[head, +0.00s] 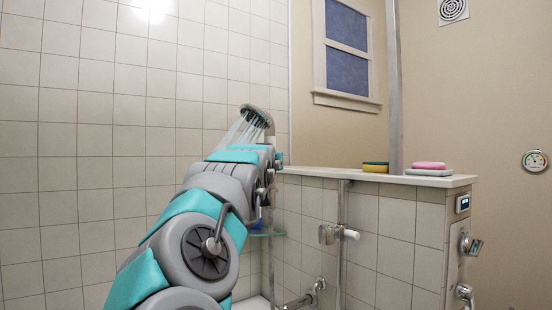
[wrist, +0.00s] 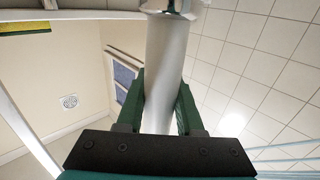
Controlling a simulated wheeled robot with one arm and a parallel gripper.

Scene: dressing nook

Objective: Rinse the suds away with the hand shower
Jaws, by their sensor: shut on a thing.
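The hand shower (head: 255,113) is up in front of the white tiled wall in the head view, its head tilted down to the left. Water streams run from it toward the lower left. In the wrist view its pale handle (wrist: 163,75) stands between the two green fingers of my gripper (wrist: 160,105), which is shut on it. In the head view my arm hides the fingers. Thin water streams (wrist: 290,158) also show at the lower right of the wrist view. I see no suds in either view.
A tiled half wall with a ledge (head: 440,181) stands right of my arm. A yellow-green sponge (head: 375,167) and a pink soap (head: 429,165) on a dish lie on it, beside a metal post (head: 394,90). A shower holder (head: 338,234), a glass shelf (head: 268,234) and a pipe are below.

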